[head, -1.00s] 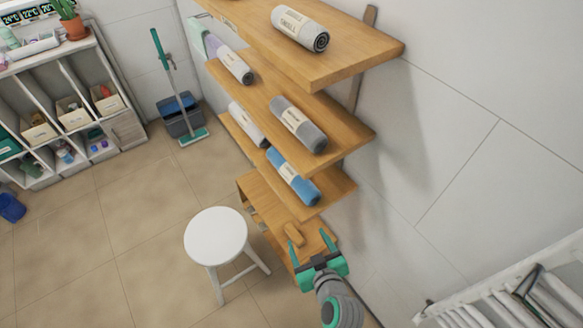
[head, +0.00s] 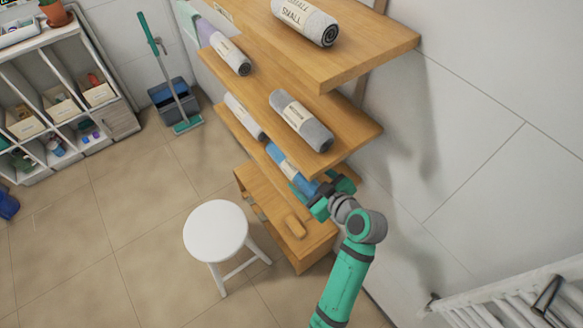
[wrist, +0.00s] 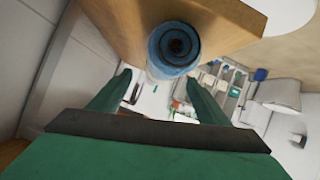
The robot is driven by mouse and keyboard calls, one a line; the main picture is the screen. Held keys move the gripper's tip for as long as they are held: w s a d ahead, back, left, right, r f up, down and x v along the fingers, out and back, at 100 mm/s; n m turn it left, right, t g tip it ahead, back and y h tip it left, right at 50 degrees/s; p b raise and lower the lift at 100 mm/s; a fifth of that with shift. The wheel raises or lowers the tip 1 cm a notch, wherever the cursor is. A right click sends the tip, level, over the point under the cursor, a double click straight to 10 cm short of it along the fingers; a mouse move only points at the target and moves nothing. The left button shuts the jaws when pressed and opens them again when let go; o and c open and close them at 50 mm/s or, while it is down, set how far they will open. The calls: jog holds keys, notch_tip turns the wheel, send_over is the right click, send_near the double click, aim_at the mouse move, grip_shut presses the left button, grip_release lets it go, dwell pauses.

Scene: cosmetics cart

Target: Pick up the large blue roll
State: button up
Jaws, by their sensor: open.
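The blue roll (head: 280,158) lies on the lower wooden shelf, with a pale label around its middle. My gripper (head: 311,188) is at the near end of this roll and hides part of it in the head view. In the wrist view the roll (wrist: 174,50) shows end-on, with its dark spiral core facing me. The two green fingers of my gripper (wrist: 158,78) are spread apart, one towards each side of the roll's end. The roll sits slightly above the line between the fingertips. I cannot tell whether a finger touches it.
A grey roll (head: 301,121) lies on the shelf above, and another roll (head: 306,20) on the top shelf. A white roll (head: 244,116) lies beyond the blue one. A white stool (head: 216,231) stands to the left.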

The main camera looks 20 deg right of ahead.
aim_at(296, 170)
jog(key=shift+w+d+f, duration=0.1)
jog(key=shift+w+f, duration=0.15)
jog(key=shift+f, duration=0.05)
jog(key=x, duration=0.4)
jog(key=shift+w+a, duration=0.2)
jog(key=shift+a, duration=0.25)
jog(key=shift+w+a+f, duration=0.1)
jog(key=shift+w+f, duration=0.2)
jog(key=shift+w, duration=0.2)
jog(key=c, duration=1.3)
jog(key=shift+c, duration=0.3)
jog(key=shift+r, duration=0.15)
